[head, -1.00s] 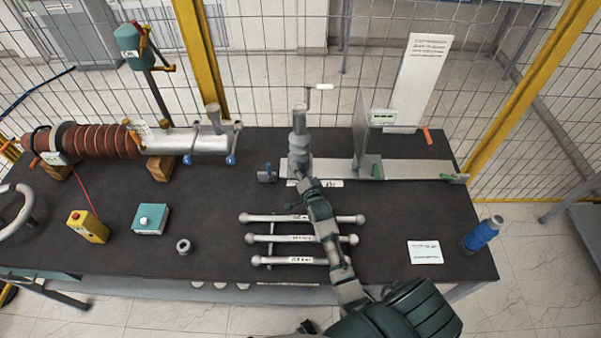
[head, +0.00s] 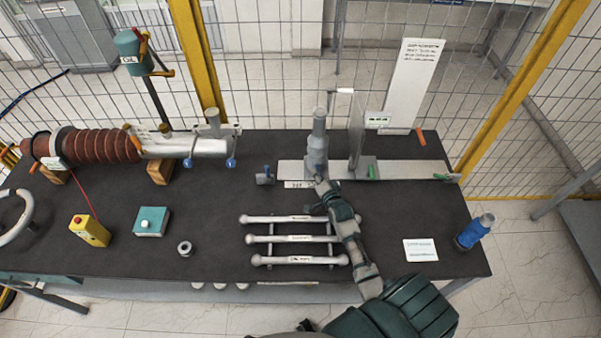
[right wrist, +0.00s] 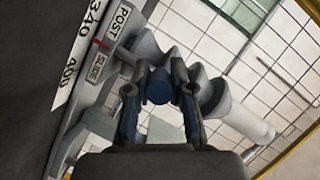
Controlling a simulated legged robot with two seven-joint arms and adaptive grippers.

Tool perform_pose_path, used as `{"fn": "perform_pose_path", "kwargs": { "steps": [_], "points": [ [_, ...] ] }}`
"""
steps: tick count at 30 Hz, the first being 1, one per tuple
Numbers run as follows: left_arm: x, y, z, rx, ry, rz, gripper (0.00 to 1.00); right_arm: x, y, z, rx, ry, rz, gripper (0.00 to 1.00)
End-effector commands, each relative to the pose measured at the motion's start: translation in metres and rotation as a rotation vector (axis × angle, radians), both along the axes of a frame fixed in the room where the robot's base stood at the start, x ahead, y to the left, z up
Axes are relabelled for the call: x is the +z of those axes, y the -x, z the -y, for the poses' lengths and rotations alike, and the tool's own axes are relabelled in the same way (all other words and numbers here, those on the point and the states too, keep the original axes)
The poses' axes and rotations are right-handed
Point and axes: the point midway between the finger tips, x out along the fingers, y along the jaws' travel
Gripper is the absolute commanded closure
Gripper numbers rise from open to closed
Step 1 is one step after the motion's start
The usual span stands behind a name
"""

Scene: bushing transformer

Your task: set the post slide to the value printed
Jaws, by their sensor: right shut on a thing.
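The grey post (head: 318,140) stands upright on the slide rail (head: 410,169), left of a thin upright plate (head: 357,130). In the right wrist view the ribbed post (right wrist: 235,110) has a base labelled POST SLIDE (right wrist: 95,66). A red pointer mark (right wrist: 101,43) lies beside a white scale (right wrist: 80,45), between the numbers 340 and 400. My right gripper (head: 321,186) is at the front of the post's base. In the right wrist view its fingers are shut on a blue knob (right wrist: 158,86). My left gripper is out of view.
A white card (head: 420,250) lies at the front right; its print is too small to read. Several grey rods (head: 290,238) lie left of my right arm. A tall white sign (head: 410,85) stands behind the rail.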

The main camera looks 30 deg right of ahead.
Motion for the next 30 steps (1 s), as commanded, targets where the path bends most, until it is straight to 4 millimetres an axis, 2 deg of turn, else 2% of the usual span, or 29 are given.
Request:
{"fn": "perform_pose_path", "kwargs": {
  "steps": [1,6,17,18,20,30],
  "points": [
    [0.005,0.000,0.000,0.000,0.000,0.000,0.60,0.007,0.006,0.014,-0.002,0.010,0.006,1.00],
    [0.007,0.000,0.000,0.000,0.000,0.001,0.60,0.006,0.019,0.036,-0.002,0.006,0.011,1.00],
    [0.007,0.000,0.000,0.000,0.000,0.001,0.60,0.008,0.020,0.038,-0.003,0.006,0.016,1.00],
    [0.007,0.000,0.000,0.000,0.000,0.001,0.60,0.008,0.020,0.039,-0.003,0.006,0.016,0.68],
    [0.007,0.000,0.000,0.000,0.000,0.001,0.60,0.008,0.020,0.038,-0.003,0.006,0.016,0.53],
    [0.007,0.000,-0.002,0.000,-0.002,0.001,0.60,0.004,0.024,0.036,-0.001,0.003,0.007,0.53]
  ]
}}
